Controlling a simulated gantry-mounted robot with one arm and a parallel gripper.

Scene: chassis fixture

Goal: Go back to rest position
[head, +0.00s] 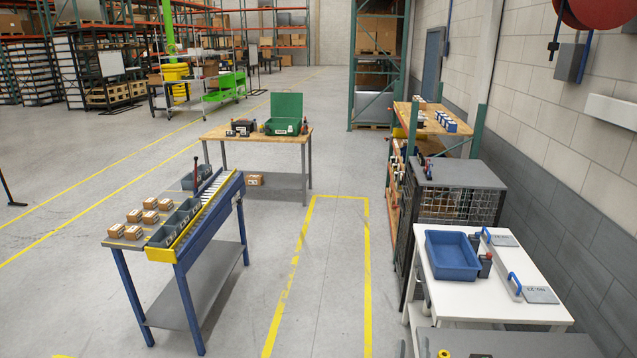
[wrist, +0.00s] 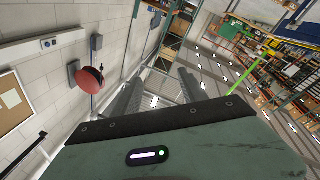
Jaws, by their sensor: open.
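My gripper (wrist: 164,75) shows in the wrist view, with two grey fingers spread apart above the dark edge of its green-grey housing. It is open, and nothing shows between the fingers. The view past the fingers is tilted and takes in the wall, shelving and the upper part of the hall. My gripper and arm do not show in the head view.
A white table (head: 455,300) with a blue tray (head: 453,268) stands at the front right. A blue-framed bench (head: 185,300) with grey bins stands at left. A wooden table (head: 272,138) holds a green case (head: 284,112). The yellow-marked floor lane (head: 330,275) is clear.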

